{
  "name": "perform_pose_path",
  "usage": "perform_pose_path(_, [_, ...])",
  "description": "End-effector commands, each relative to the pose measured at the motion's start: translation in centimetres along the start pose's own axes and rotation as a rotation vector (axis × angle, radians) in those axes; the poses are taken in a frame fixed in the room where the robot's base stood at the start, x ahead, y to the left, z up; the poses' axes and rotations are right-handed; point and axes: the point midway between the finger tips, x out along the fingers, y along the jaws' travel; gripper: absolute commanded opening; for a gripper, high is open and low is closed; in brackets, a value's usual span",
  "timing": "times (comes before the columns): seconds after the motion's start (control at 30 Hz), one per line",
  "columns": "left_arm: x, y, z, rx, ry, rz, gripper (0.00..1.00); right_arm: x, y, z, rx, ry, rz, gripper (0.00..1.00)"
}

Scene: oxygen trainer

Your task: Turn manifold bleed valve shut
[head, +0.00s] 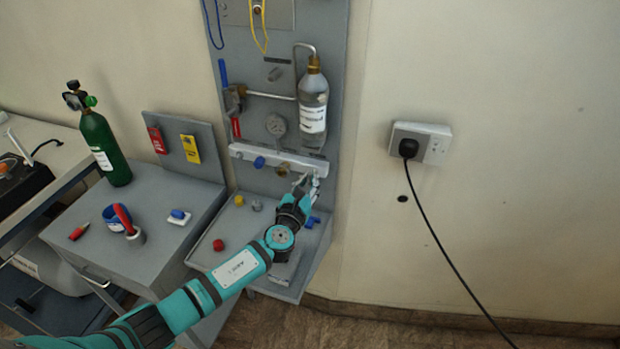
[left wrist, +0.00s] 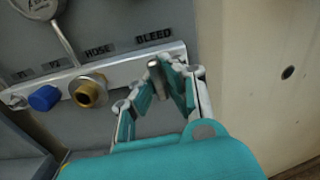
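The bleed valve (left wrist: 156,76) is a small grey metal stub under the BLEED label, at the right end of the light manifold bar (left wrist: 118,72). My left gripper (head: 306,182) is at that end of the bar in the head view. In the left wrist view the fingers of my left gripper (left wrist: 163,88) stand apart on either side of the stub, with some gap showing. Firm contact cannot be made out. In the head view the gripper largely hides the valve. My right gripper is out of view.
A brass hose fitting (left wrist: 89,92) and a blue knob (left wrist: 44,98) sit left on the bar. A gauge (head: 276,124) and clear bottle (head: 313,105) are above. Loose caps, including a red one (head: 218,245), lie on the shelf below. A green cylinder (head: 103,150) stands left.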

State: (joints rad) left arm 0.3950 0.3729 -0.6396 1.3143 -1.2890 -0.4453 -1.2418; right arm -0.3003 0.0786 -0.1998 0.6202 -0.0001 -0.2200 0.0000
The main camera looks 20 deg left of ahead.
Motion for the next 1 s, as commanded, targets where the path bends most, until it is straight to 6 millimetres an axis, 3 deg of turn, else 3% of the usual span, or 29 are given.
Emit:
perform_pose_path(0.7, [-0.17, 0.0, -0.51, 0.079, 0.008, -0.002, 0.0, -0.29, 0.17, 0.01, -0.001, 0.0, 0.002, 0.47])
perform_pose_path(0.93, [-0.1, 0.01, -0.31, 0.077, 0.005, -0.001, 0.32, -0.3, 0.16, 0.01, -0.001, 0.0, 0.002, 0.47])
perform_pose_path(1.0, [-0.08, 0.01, -0.25, 0.076, 0.004, -0.001, 0.34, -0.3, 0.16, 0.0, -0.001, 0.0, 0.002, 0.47])
